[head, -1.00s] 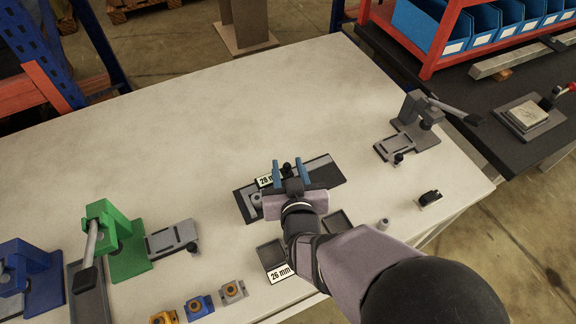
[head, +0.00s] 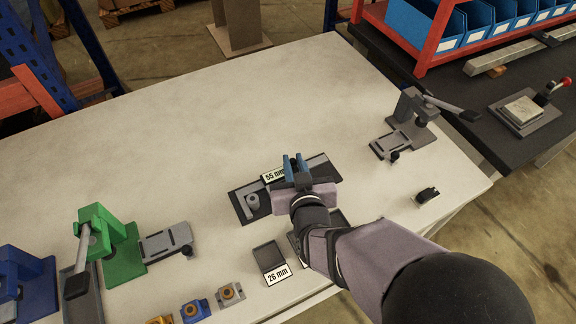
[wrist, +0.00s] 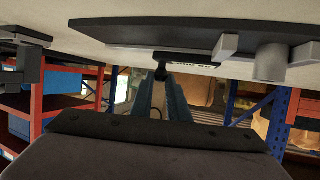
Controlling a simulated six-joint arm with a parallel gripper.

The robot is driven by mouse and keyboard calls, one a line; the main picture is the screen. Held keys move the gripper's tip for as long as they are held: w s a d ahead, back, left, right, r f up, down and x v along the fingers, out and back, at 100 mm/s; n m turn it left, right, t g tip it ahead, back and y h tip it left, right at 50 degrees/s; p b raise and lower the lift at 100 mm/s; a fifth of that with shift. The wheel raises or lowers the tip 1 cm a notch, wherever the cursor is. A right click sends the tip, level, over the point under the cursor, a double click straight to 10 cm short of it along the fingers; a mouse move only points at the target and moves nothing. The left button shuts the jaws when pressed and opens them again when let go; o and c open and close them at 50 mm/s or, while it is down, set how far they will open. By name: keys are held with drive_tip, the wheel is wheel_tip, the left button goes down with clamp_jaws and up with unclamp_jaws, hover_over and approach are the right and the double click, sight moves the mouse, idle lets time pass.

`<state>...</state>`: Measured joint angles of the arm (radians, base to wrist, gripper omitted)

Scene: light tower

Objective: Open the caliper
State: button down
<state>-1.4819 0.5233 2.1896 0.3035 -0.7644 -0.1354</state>
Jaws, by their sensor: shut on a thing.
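The caliper (head: 238,205) lies on the pale bench in the head view, a dark plate with a grey rail. Its display (head: 272,176) reads 55 mm. A grey round part (head: 252,201) sits on the plate's left end; it also shows in the wrist view (wrist: 270,62), between two grey blocks with a gap on one side. My gripper (head: 295,165) is over the right half of the caliper, its blue fingers shut on the slider's dark knob (wrist: 162,73). My gripper hides part of the slider and rail in the head view.
A tray labelled 26 mm (head: 278,273) and a second, partly hidden tray (head: 339,221) lie in front of the caliper. A green press (head: 120,245) stands left, a grey press (head: 410,120) right, a small black piece (head: 427,195) near the right edge. The bench behind is clear.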

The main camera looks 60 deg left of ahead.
drive_tip(key=c, duration=1.7)
unclamp_jaws()
drive_tip(key=shift+s+d, duration=0.1)
drive_tip(key=shift+b+v, duration=0.4)
drive_tip(key=shift+v, duration=3.2)
